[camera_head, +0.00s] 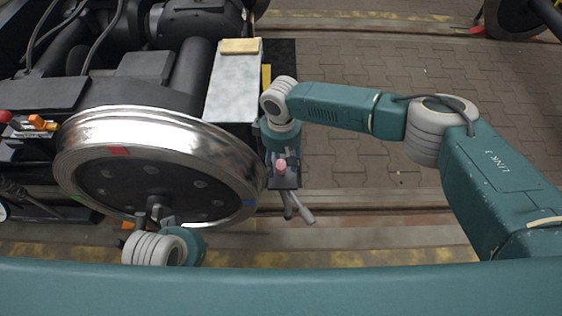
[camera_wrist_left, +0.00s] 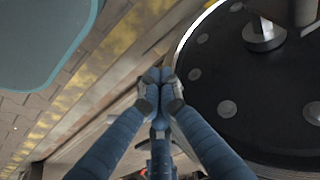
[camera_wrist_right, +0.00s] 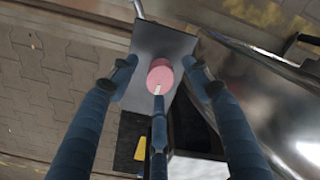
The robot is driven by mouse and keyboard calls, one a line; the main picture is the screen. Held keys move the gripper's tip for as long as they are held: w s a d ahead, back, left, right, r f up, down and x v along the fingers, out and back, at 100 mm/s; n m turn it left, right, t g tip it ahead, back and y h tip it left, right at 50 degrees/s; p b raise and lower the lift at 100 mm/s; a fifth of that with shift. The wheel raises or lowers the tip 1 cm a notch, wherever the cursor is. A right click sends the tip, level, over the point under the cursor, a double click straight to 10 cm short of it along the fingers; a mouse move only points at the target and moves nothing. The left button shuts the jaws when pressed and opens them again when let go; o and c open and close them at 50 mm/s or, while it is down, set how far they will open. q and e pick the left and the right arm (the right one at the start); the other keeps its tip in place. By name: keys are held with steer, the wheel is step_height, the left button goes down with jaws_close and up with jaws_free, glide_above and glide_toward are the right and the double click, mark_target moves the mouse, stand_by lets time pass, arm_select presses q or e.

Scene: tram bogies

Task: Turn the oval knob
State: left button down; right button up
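A pinkish-red knob (camera_wrist_right: 160,76) sits on the face of a grey box (camera_wrist_right: 165,45) in the right wrist view. A narrow pale strip shows at its lower edge. In the head view the knob (camera_head: 281,167) shows at the box, just right of the big wheel. My right gripper (camera_wrist_right: 161,80) is open, its fingers spread on both sides of the knob; I cannot tell whether any finger touches it. My left gripper (camera_wrist_left: 160,78) has its fingertips together, with nothing visible between them, beside the wheel's dark face. It shows only partly in the head view (camera_head: 160,220).
A large shiny wheel (camera_head: 160,130) fills the left. A grey lever (camera_head: 298,208) sticks out below the box. A metal block (camera_head: 235,85) with a yellowish pad (camera_head: 240,46) stands behind. Orange-handled items (camera_head: 38,122) lie far left. Paved floor (camera_head: 350,165) is open at right.

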steer(key=c, duration=1)
